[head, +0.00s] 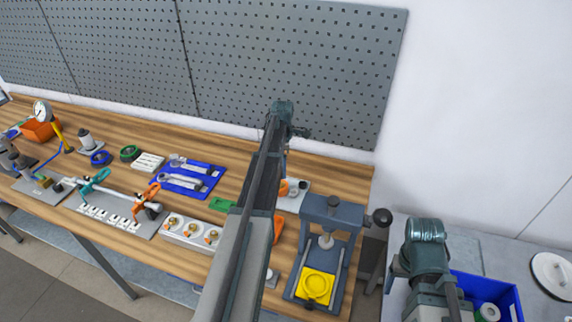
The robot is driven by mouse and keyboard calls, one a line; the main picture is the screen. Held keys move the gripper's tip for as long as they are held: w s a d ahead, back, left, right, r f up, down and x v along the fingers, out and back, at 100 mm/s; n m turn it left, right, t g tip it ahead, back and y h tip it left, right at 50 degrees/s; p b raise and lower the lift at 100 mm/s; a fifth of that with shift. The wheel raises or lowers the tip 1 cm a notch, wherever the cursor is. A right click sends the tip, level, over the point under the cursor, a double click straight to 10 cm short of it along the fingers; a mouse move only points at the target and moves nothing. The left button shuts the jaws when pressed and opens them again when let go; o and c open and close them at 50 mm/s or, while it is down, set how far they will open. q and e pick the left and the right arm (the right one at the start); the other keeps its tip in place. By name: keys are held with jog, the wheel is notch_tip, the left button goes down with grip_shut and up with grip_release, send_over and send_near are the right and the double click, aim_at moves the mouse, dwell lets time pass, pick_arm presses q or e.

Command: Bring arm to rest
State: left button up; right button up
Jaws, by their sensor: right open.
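My right arm with its gripper (426,262) shows at the lower right, its teal joint facing up. It is over the grey surface right of the wooden bench, near a blue bin, and holds nothing I can see. Its fingertips are hard to make out. My other arm stretches from the bottom middle up across the bench as a long dark link. It ends in a teal joint in front of the pegboard. I see no left gripper fingers there.
A blue bin (508,291) and a white lid (553,272) are at right. The pegboard (330,60) stands behind.

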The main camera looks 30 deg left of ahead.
pick_arm(q)
jog(key=shift+r, duration=0.4)
pick_arm(e)
jog(key=shift+w+d+r, duration=0.1)
jog(key=shift+r, duration=0.3)
pick_arm(q)
jog(key=shift+f, duration=0.15)
pick_arm(e)
jog(key=shift+f, duration=0.15)
